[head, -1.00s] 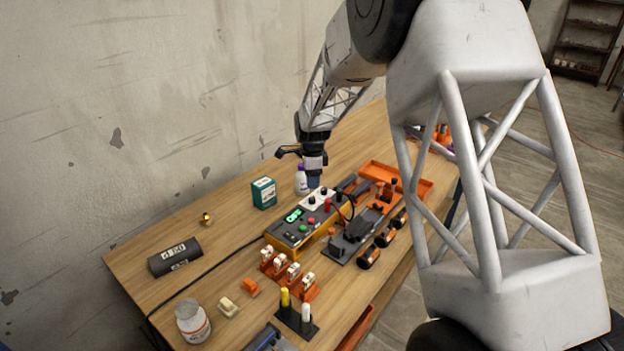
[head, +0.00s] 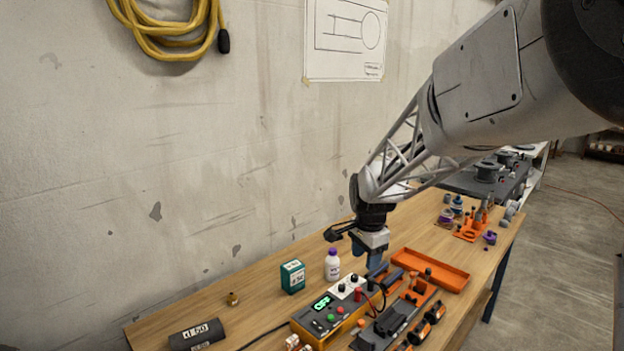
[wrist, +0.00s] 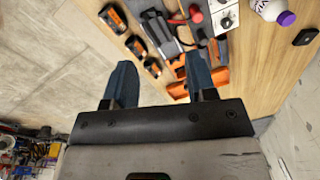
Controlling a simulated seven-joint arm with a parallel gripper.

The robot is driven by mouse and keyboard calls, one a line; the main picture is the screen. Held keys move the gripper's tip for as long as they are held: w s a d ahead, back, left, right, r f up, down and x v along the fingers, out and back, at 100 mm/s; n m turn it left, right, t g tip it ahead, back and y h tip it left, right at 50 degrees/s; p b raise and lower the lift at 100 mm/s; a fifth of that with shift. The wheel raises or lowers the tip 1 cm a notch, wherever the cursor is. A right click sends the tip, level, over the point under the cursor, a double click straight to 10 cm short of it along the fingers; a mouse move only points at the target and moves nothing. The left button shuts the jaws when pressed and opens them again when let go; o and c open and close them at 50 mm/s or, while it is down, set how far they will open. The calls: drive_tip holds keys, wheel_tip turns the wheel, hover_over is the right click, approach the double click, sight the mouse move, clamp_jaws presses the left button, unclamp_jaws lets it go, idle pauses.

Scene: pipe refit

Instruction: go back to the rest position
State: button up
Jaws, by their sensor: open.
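My gripper (head: 374,262) hangs over the wooden workbench, above the orange tray and the dark fixture, just right of the white bottle. In the wrist view its two blue fingers (wrist: 160,85) are apart with nothing held between them. The fingers point down toward the bench, and the arm reaches in from the upper right of the head view.
Near the gripper are a purple-capped bottle (head: 332,265), a green box (head: 292,277), a yellow control box (head: 328,318) and an orange tray (head: 440,268). Several dark orange-banded cylinders (head: 434,311) line the front edge. The bench's back left is mostly clear.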

drive_tip(key=s+d+r+n+t, duration=0.1)
drive_tip(key=s+d+r+n, duration=0.2)
drive_tip(key=s, duration=0.6)
drive_tip(key=s+r+n, duration=0.3)
drive_tip(key=s+r, duration=0.1)
drive_tip(key=s, duration=0.5)
drive_tip(key=s+d+f+n, duration=0.1)
drive_tip(key=s+n, duration=0.5)
drive_tip(key=s, duration=1.2)
drive_tip(key=shift+s+d+t, duration=0.35)
drive_tip(key=shift+d+t, duration=0.05)
drive_tip(key=shift+d, duration=0.05)
idle(0.5)
